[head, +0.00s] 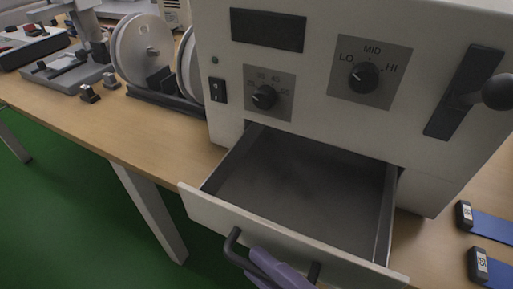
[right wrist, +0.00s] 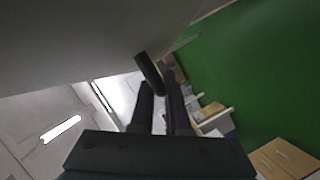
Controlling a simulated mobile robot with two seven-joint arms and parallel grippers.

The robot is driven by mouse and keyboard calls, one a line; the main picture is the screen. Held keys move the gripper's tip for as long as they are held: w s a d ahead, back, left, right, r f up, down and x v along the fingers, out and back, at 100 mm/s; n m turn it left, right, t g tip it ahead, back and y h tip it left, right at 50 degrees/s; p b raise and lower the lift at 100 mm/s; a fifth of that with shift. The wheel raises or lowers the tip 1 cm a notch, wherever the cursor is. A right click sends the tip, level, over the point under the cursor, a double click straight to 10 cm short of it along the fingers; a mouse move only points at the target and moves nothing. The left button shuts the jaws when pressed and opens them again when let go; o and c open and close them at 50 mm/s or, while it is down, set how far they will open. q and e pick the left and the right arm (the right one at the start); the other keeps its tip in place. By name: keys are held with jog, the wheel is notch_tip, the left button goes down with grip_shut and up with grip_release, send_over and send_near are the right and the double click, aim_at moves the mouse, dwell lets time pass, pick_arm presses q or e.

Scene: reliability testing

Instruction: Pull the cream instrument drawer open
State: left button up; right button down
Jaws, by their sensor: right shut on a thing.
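The cream instrument drawer (head: 290,238) stands pulled out from the lower front of the cream instrument (head: 318,95). Its dark grey inside is empty where I can see it. A dark bar handle (head: 232,243) is on the drawer front, and it also shows in the right wrist view (right wrist: 149,70). My right gripper (head: 262,262) is shut on the handle; its lavender part covers the middle of the bar at the bottom of the head view. In the right wrist view its two dark fingers (right wrist: 162,92) reach to the handle. My left gripper is not in view.
The instrument has two knobs, a rocker switch (head: 218,90) and a lever with a black ball (head: 497,92). Blue strips with dark ends (head: 490,222) lie on the wooden table (head: 120,125) at right. Reels (head: 140,48) stand at left. Green floor (head: 70,215) is open in front.

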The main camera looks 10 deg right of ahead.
jog(key=c, duration=1.2)
grip_release()
jog(key=shift+s+d, duration=0.1)
jog(key=p+v, duration=0.1)
jog(key=v, duration=0.8)
jog(key=shift+s+d, duration=0.25)
jog(key=shift+s, duration=0.1)
